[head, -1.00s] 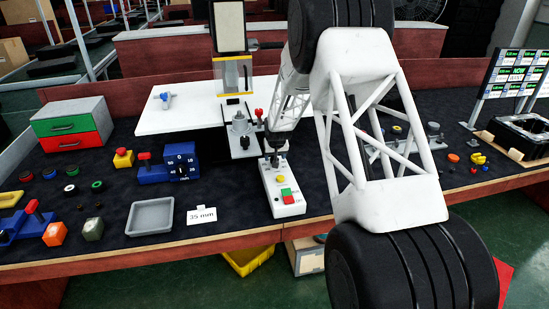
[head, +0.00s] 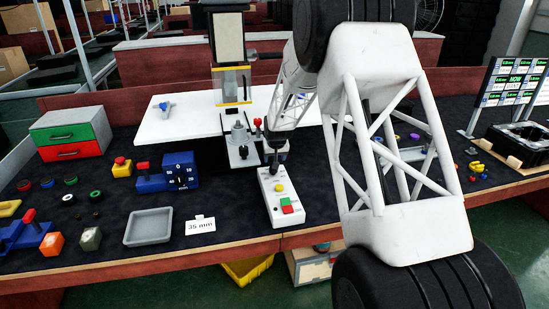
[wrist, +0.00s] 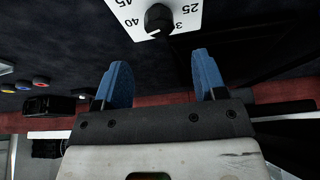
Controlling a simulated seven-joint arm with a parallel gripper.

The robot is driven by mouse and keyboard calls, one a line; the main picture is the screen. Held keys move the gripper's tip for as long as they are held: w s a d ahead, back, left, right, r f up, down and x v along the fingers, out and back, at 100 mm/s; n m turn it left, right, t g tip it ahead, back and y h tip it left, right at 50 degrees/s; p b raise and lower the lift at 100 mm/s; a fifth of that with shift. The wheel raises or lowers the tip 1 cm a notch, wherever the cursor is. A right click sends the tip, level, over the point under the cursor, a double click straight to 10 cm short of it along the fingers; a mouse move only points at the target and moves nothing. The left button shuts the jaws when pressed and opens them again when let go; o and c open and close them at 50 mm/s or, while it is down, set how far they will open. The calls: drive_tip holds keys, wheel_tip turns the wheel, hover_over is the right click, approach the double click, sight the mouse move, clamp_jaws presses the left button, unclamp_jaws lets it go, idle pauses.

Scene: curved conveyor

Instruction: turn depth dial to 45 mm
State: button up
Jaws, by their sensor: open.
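In the wrist view a black dial knob (wrist: 158,18) sits on a white plate (wrist: 135,24) with numbers around it. I can read 25 and 40, with part of a number in the thirties. A small light mark on the knob's lower edge lies between the thirties number and 40. My gripper (wrist: 160,68) is open, with two blue fingers apart and nothing between them. The knob is beyond the fingertips, roughly in line with the gap, and not touched. In the head view my gripper is small and dark behind my arm, and I cannot make out the dial scale.
A white box with coloured buttons (head: 279,195) stands at the table's front. A blue unit (head: 181,169), a grey tray (head: 149,228) and a "35 mm" card (head: 200,226) are to its left. A drill-press-like stand (head: 238,140) is close behind.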

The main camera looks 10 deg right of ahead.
sight(273, 171)
drive_tip(key=shift+d, duration=0.1)
drive_tip(key=d+n+y, duration=0.1)
drive_tip(key=n, duration=0.3)
drive_tip(key=d+n+g+y, duration=0.1)
drive_tip(key=n, duration=0.3)
drive_tip(key=w+n+g+y, duration=0.1)
drive_tip(key=n+y, duration=0.1)
drive_tip(key=n, duration=0.2)
drive_tip(key=shift+w+d, duration=0.1)
drive_tip(key=shift+d, duration=0.3)
idle(0.4)
drive_tip(key=shift+x, duration=3.85)
drive_tip(key=c, duration=0.9)
